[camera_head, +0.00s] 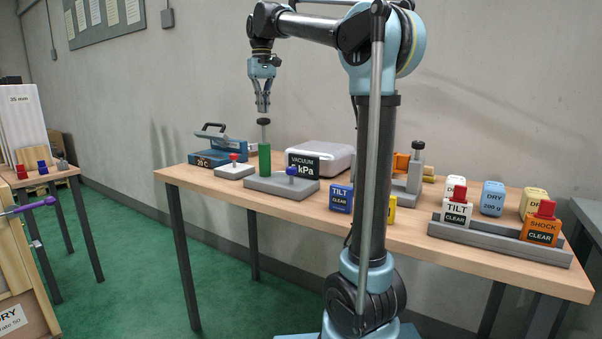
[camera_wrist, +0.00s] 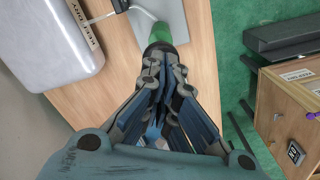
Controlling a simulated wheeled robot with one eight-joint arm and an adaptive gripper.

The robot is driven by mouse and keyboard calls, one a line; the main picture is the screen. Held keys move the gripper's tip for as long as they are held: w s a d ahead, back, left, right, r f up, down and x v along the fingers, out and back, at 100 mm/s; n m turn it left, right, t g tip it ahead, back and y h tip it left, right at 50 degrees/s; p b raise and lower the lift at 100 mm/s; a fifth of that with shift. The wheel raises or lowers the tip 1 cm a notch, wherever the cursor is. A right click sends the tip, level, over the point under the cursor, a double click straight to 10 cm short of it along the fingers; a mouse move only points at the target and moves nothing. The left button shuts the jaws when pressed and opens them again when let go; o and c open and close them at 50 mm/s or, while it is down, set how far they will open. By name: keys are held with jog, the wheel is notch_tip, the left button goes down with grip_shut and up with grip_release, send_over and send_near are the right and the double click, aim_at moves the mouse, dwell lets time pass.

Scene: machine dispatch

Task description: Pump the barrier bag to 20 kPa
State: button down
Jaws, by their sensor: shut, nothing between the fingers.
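The pump is a green cylinder (camera_head: 264,160) with a dark round plunger knob (camera_head: 263,121) on a raised rod, on a grey base (camera_head: 262,184). My gripper (camera_head: 263,108) is shut and empty, pointing down just above the knob; I cannot tell whether it touches. In the wrist view the fingertips lie close over the knob (camera_wrist: 159,48). A black display (camera_head: 303,166) reads VACUUM and kPa; a blue knob (camera_head: 292,171) on the base hides its number. The rounded silver package (camera_head: 322,155) behind, probably the barrier bag, shows lettering in the wrist view (camera_wrist: 48,40).
A blue sealer-like device (camera_head: 210,157) and a white block with a red button (camera_head: 235,170) stand left of the pump. TILT and SHOCK blocks and DRY packs (camera_head: 493,198) stand right on the table (camera_head: 400,238). Another table (camera_head: 40,178) is far left.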

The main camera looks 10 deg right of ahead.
jog(key=shift+f, duration=2.05)
jog(key=shift+r, duration=3.55)
jog(key=shift+f, duration=1.5)
jog(key=shift+f, duration=0.55)
dwell(0.4)
